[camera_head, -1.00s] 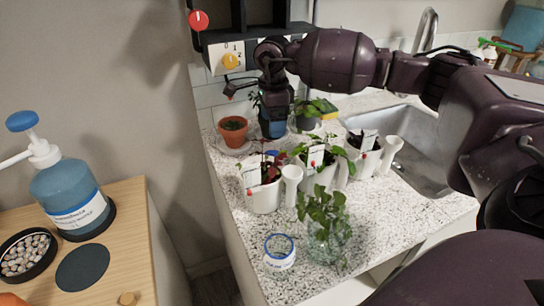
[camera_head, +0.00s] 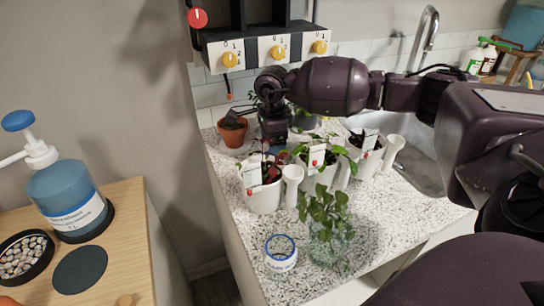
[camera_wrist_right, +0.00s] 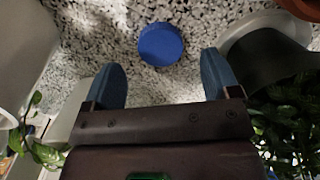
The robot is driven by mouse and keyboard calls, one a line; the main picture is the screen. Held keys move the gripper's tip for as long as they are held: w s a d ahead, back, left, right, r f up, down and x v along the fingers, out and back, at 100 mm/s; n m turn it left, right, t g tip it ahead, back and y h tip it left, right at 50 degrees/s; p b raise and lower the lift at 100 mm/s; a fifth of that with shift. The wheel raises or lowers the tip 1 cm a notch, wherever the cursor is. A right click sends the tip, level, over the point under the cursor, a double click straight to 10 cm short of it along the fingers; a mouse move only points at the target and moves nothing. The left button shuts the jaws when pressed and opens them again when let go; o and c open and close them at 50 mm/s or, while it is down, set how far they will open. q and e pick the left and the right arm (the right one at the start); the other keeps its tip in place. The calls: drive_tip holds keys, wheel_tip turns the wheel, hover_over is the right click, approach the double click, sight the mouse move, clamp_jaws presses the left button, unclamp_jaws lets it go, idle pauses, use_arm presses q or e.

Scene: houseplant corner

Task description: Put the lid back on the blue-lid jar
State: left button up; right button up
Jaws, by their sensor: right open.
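The jar (camera_head: 281,252) stands upright near the counter's front edge in the head view, its top uncovered and ringed by a blue rim. The round blue lid (camera_wrist_right: 161,44) lies flat on the speckled counter in the right wrist view. The lid is not visible in the head view, where pots and my gripper block that spot. My right gripper (camera_head: 274,142) is at the back of the counter, behind the white pots. In the wrist view my right gripper (camera_wrist_right: 163,72) is open and empty, with the lid just beyond its two blue fingertips, roughly centred between them. My left gripper is not in view.
A terracotta pot (camera_head: 232,134) is left of the gripper. A control panel with yellow knobs (camera_head: 278,53) hangs above. The sink (camera_head: 420,165) is right.

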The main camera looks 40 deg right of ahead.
wheel_tip(320, 180, down, 3)
drive_tip(key=shift+f, duration=0.2)
drive_tip(key=c, duration=1)
